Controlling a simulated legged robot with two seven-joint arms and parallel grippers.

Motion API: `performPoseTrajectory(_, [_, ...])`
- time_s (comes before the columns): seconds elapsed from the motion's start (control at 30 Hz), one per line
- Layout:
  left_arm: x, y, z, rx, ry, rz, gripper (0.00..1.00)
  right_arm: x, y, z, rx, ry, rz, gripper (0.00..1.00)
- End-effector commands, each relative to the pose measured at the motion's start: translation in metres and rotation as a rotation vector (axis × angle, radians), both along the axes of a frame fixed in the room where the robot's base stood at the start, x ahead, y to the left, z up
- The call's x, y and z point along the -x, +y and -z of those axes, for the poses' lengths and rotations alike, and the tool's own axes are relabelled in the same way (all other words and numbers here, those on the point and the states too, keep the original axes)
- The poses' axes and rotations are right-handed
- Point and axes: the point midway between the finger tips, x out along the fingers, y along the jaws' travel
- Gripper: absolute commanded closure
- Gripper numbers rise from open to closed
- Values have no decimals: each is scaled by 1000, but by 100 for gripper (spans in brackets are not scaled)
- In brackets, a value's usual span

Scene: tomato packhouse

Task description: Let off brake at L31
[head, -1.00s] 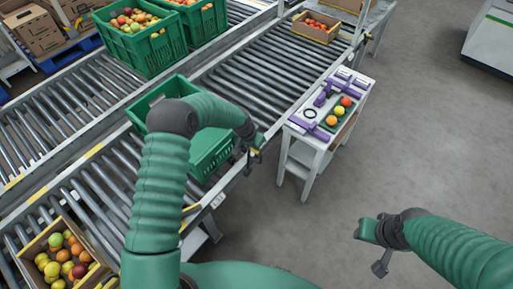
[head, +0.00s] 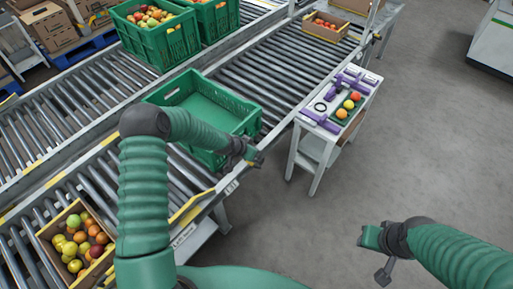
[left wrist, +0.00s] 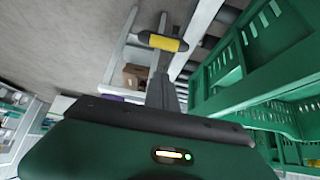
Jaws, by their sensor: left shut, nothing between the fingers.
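My left gripper (head: 254,157) is at the conveyor's near edge, beside the empty green crate's front right corner. In the left wrist view its fingers (left wrist: 163,80) are shut and empty. Just beyond the fingertips there is a yellow grip with black ends (left wrist: 163,42), on a bar along the conveyor's side; I cannot tell whether they touch. A small white label (head: 231,187) sits on the conveyor's edge below the gripper, too small to read surely. My right gripper (head: 371,238) hangs over the bare floor, away from the conveyor; its fingers are not clear.
The empty green crate (head: 240,128) stands on the near roller line. A cardboard box of fruit (head: 47,232) is at lower left. A white stand (head: 301,142) with purple fixtures and several tomatoes is to the right. Filled green crates (head: 147,45) stand behind. The floor at right is clear.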

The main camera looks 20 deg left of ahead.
Motion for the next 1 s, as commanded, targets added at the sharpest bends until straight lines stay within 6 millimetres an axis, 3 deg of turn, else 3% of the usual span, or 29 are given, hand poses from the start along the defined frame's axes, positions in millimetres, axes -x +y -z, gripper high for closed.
performPoseTrajectory(0.1, [10,3,6,36,-87,-2,100,0,0,2,0,0,0,64])
performPoseTrajectory(0.7, [46,15,29,30,-69,1,100,0,0,5,0,0,0,64])
performPoseTrajectory(1.0, [52,18,34,32,-64,-3,100,0,0,5,0,0,0,64])
